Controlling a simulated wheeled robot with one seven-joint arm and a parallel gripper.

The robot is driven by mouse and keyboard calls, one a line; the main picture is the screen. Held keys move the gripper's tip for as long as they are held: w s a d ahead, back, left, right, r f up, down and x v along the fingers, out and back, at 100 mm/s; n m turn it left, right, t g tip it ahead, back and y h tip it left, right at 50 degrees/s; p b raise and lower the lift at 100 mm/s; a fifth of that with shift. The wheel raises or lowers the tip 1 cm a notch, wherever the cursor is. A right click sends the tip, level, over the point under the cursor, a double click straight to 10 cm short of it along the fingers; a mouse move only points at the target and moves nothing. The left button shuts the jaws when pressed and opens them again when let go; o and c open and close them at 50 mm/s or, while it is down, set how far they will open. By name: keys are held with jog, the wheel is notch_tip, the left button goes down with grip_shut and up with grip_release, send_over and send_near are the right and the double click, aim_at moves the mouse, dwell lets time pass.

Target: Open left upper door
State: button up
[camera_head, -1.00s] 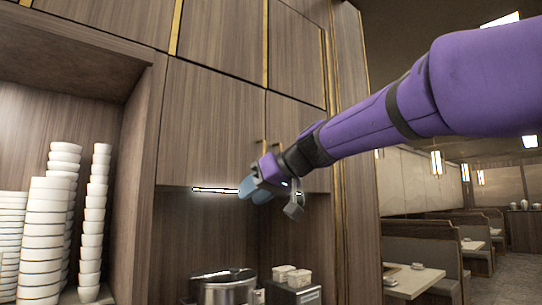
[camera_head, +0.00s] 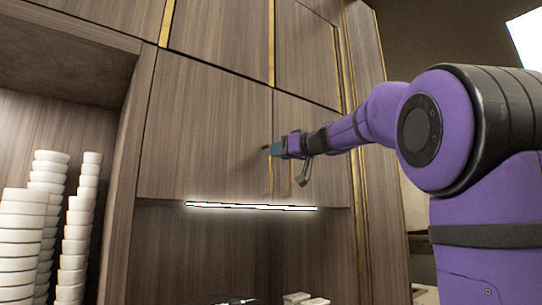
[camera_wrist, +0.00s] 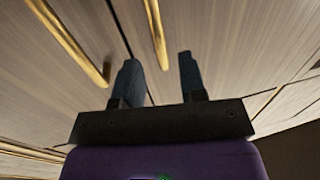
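The left upper door (camera_head: 205,130) is a brown wood-grain panel and looks shut, flush with its neighbour. Its slim gold handle (camera_head: 270,178) is upright near its right edge. My gripper (camera_head: 273,149) is at the level of the handle's upper part, close in front of the door. In the wrist view its two blue-grey fingers (camera_wrist: 158,60) are apart with nothing gripped. A gold handle (camera_wrist: 154,28) shows between the fingertips in that picture, and a second one (camera_wrist: 72,42) lies to the left. I cannot tell how deep the handle sits between the fingers.
The right upper door (camera_head: 318,135) adjoins, with its own gold handle (camera_head: 292,178). A lit strip (camera_head: 250,206) runs beneath the doors. Stacked white bowls (camera_head: 75,235) stand on the open shelf at left. White containers (camera_head: 300,299) show at the bottom edge.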

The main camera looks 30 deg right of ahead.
jog(key=x, duration=0.4)
jog(key=shift+w+a, duration=0.1)
jog(key=shift+w, duration=0.05)
grip_shut()
